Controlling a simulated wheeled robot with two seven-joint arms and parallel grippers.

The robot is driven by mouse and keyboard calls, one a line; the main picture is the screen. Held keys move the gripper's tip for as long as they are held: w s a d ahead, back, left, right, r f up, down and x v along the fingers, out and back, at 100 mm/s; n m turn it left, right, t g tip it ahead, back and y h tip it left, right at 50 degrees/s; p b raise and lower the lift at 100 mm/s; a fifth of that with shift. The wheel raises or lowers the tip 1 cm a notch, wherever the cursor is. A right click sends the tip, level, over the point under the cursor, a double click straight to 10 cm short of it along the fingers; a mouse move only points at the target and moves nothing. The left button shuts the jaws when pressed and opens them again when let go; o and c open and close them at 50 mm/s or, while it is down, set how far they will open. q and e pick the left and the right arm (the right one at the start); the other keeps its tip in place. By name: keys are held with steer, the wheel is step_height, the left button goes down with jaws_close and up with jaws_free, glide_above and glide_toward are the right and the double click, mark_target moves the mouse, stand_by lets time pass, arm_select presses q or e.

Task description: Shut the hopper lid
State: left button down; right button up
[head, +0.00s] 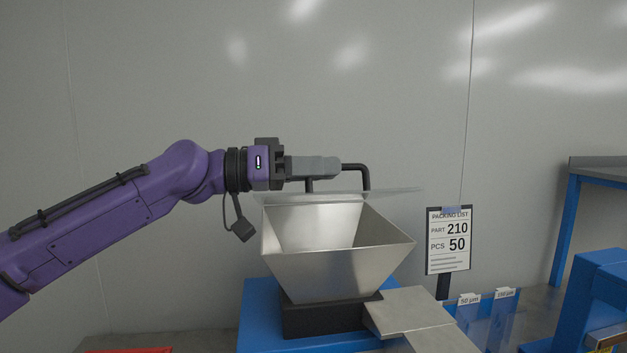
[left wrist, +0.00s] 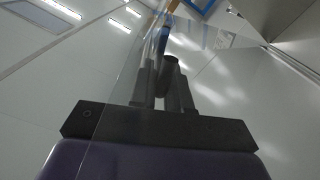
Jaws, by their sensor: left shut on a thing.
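The metal hopper (head: 337,270) stands open-topped in the head view, and I see into it. Its lid (head: 395,190) is a thin clear plate, seen almost edge-on above the hopper's back rim, apart from the front rim. A black bar handle (head: 364,176) stands up from the lid. My left gripper (head: 328,167) reaches in from the left and is shut on this handle. In the left wrist view, the gripper's fingers (left wrist: 165,90) show beside the clear lid (left wrist: 122,90). My right gripper is in neither view.
The hopper sits on a blue machine body (head: 262,310) with a metal chute (head: 408,308) at the right. A plain wall is behind.

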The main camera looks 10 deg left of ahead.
arm_select(q)
steer(key=shift+s+d+f+m+b, duration=0.15)
steer(key=shift+s+f+m+b, duration=0.35)
steer(key=shift+f+b, duration=0.65)
steer(key=shift+s+d+f+m+b, duration=0.15)
steer(key=shift+s+f+m+b, duration=0.1)
steer(key=shift+f+m+b, duration=0.7)
steer(key=shift+s+d+f+m+b, duration=0.15)
steer(key=shift+s+f+m+b, duration=0.2)
steer(key=shift+f+b, duration=1)
steer(key=shift+f, duration=0.15)
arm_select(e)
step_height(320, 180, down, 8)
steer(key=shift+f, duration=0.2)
arm_select(q)
steer(key=shift+d+f, duration=0.1)
steer(key=c, duration=1.2)
jaws_free()
steer(key=shift+o, duration=0.2)
steer(key=shift+s+a, duration=0.15)
steer(key=shift+a, duration=0.25)
steer(key=v, duration=0.9)
steer(key=shift+s+a, duration=0.2)
steer(key=shift+a, duration=0.15)
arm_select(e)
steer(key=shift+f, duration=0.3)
